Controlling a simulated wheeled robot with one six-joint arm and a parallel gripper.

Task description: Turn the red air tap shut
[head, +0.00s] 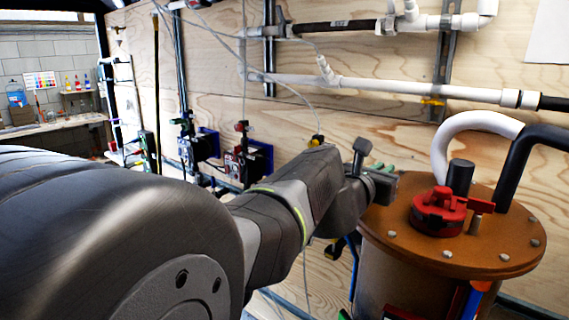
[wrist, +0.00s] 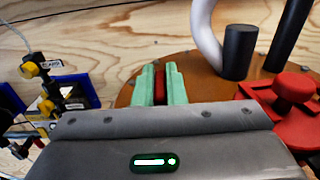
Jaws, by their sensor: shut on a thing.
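My gripper (wrist: 160,72) has two pale green fingers and is shut on a narrow red piece, the red air tap (wrist: 160,86), at the near left edge of the brown round lid (wrist: 205,70). Only a thin strip of the tap shows between the fingers; the rest is hidden by them and by the gripper body. In the head view my gripper (head: 385,168) reaches to the left edge of the lid (head: 500,252). There its dark body hides the tap, so I cannot tell how far the tap is turned.
A large red fitting (head: 440,212) sits on the lid, right of my gripper. A dark post (head: 460,177), a white hose (head: 470,125) and a black hose (head: 520,155) rise behind it. The plywood wall (head: 350,65) with pipes stands close behind.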

